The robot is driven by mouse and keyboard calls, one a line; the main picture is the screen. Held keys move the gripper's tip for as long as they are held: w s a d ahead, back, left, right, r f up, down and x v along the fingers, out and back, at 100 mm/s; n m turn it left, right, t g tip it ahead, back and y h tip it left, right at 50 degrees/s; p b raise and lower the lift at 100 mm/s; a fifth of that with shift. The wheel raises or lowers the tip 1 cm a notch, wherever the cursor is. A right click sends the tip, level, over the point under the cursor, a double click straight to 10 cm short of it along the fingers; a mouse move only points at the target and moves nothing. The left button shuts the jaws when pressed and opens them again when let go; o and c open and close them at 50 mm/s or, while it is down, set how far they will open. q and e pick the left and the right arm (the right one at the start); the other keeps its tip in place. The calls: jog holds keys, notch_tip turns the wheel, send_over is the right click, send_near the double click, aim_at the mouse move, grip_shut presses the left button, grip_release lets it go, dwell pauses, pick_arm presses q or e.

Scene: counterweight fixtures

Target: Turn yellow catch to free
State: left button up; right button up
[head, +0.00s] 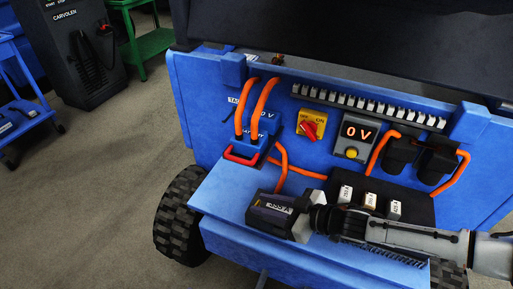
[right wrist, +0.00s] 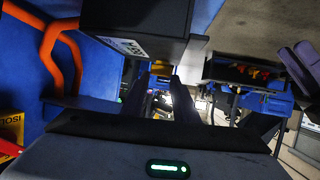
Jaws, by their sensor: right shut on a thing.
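The yellow things on the blue panel (head: 210,100) are a switch plate (head: 303,117) with a red knob (head: 309,130) and a round yellow button (head: 351,153) under a display reading 0 V. The switch plate also shows at the left edge in the right wrist view (right wrist: 12,124). The box fills the top middle of the right wrist view (right wrist: 135,25).
Orange cables (head: 266,96) run into a blue block with a red handle (head: 240,156). Small labelled blocks (head: 370,201) stand on a black base right of the box. A dark cabinet (head: 78,50) stands at the back left.

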jog(key=shift+s+a+r+n+g+y, duration=0.15)
jog(key=shift+a+r+n+g+y, duration=0.1)
jog(key=shift+a+n+g, duration=0.15)
jog(key=shift+s+a+r+n+g+y, duration=0.1)
jog(key=shift+a+r+n+g+y, duration=0.05)
jog(key=shift+a+n+g+y, duration=0.2)
jog(key=shift+f+n+g+b, duration=0.1)
jog(key=shift+n+g+b, duration=0.15)
jog(key=shift+g+b, duration=0.15)
jog(key=o, duration=1.1)
jog(key=shift+a, duration=0.1)
jog(key=shift+c, duration=0.2)
jog(key=shift+w+d, duration=0.1)
jog(key=shift+d, duration=0.2)
jog(key=s+a+r+p+v, duration=0.1)
jog(key=p+v, duration=0.1)
jog(key=v, duration=0.8)
jog(key=shift+s+d+r, duration=0.2)
jog(key=shift+s+r, duration=0.05)
jog(key=shift+s, duration=0.05)
